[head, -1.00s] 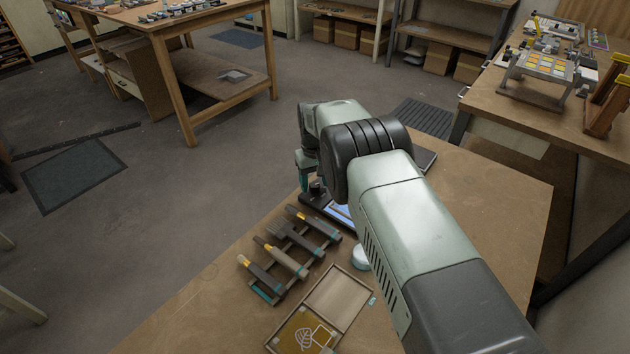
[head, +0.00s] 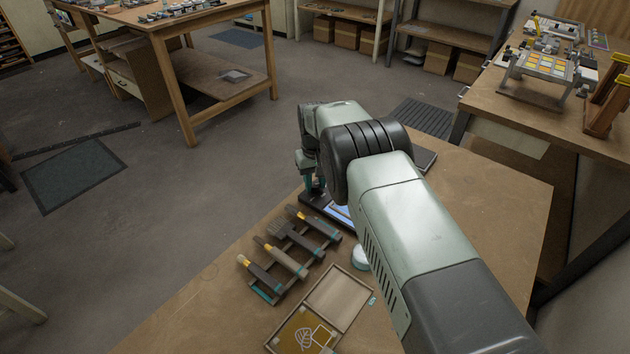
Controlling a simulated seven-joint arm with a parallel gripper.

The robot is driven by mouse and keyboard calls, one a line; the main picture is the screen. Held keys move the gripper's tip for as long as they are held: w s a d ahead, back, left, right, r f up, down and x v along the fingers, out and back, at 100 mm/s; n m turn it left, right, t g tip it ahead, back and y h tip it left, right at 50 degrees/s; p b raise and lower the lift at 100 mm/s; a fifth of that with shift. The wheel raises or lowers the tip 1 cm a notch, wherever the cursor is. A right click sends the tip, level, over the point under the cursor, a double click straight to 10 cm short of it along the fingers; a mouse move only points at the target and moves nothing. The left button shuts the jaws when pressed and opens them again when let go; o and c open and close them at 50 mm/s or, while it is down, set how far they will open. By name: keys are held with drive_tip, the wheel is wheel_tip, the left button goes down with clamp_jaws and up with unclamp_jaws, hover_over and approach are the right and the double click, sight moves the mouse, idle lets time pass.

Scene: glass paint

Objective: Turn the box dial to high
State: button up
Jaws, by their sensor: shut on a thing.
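The box (head: 312,200) is a dark, flat unit with a lit bluish panel (head: 341,212), at the far-left edge of the workbench. My arm hides much of its right side.
A rack (head: 268,291) with several brushes and tools stands just in front of the box. A wooden tray (head: 345,316) with a leaf-patterned amber panel lies nearer. A small pale round item (head: 361,258) sits beside my arm. The bench's right side is clear.

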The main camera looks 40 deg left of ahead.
sight(315, 185)
drive_tip(key=m, duration=1.1)
drive_tip(key=shift+m, duration=0.4)
drive_tip(key=m, duration=1.1)
drive_tip(key=shift+m, duration=0.4)
drive_tip(key=o, duration=1.1)
drive_tip(key=shift+s, duration=0.1)
drive_tip(key=shift+c, duration=0.2)
wheel_tip(315, 185, up, 11)
